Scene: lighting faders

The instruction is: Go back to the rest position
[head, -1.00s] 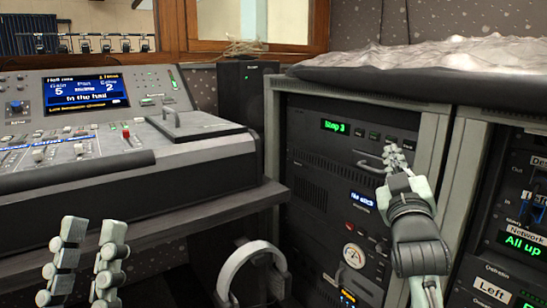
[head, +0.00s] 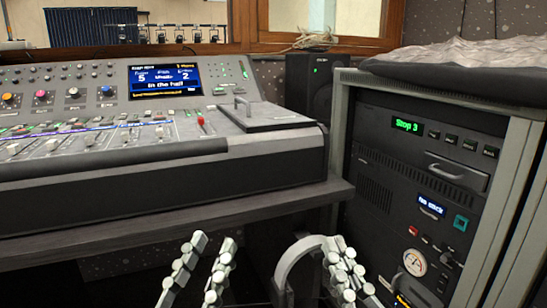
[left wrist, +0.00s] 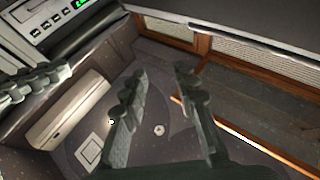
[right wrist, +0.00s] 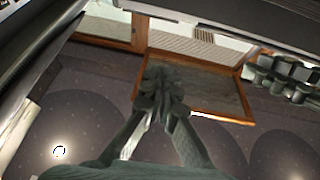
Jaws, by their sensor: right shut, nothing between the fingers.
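My left gripper (head: 214,243) is low in the head view, in front of the desk edge. Its two jointed fingers stand apart with nothing between them; the left wrist view (left wrist: 160,80) shows the same gap.
The lighting desk (head: 100,199) with faders and a lit screen (head: 165,78) fills the left. The rack (head: 392,165) at the right shows a green display (head: 408,125) and a handle. A pale headband (head: 288,262) hangs beside my right gripper. A black box (head: 312,85) stands behind.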

